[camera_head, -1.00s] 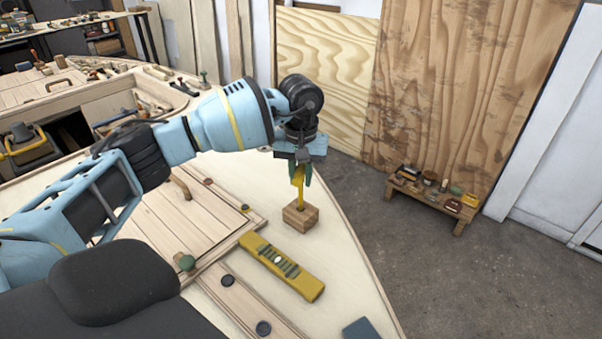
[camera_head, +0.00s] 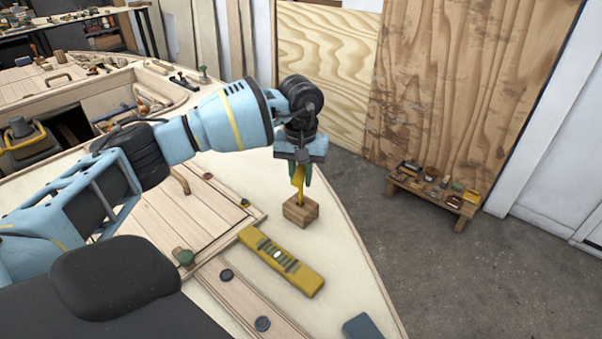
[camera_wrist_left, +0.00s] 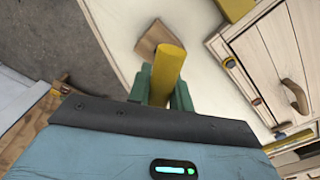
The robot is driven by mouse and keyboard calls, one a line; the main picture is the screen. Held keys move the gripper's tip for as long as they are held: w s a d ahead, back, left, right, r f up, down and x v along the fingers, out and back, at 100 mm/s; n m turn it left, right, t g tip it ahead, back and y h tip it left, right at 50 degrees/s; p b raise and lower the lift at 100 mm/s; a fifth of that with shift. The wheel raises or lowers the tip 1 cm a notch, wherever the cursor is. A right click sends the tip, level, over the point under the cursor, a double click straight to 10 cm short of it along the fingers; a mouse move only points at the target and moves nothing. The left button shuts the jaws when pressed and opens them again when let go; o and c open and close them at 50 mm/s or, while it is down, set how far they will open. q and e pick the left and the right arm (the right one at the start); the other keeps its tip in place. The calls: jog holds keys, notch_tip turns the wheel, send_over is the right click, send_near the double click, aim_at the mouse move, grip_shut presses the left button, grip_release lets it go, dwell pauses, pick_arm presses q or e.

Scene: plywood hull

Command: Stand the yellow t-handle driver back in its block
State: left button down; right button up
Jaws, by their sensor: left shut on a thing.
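The yellow t-handle driver (camera_head: 298,184) is in my left gripper (camera_head: 302,174), which is shut on it and points down. The wooden block (camera_head: 301,212) sits on the pale plywood deck right under the driver. The driver's lower end meets the top of the block; I cannot tell how deep it sits. In the left wrist view the yellow handle (camera_wrist_left: 168,72) lies between the green fingers (camera_wrist_left: 161,85). The block (camera_wrist_left: 152,40) shows just beyond it, partly hidden by the handle. My right gripper is not in view.
A yellow level (camera_head: 281,261) lies on the deck in front of the block. A blue-grey flat piece (camera_head: 360,327) lies near the deck's right edge. A low wooden bench (camera_head: 433,194) with small items stands on the floor. Deck around the block is clear.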

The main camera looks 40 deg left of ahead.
pick_arm(q)
jog(key=shift+f+b, duration=0.5)
jog(key=shift+f, duration=0.8)
jog(key=c, duration=1.2)
grip_release()
notch_tip(320, 180, up, 8)
jog(key=shift+f, duration=0.1)
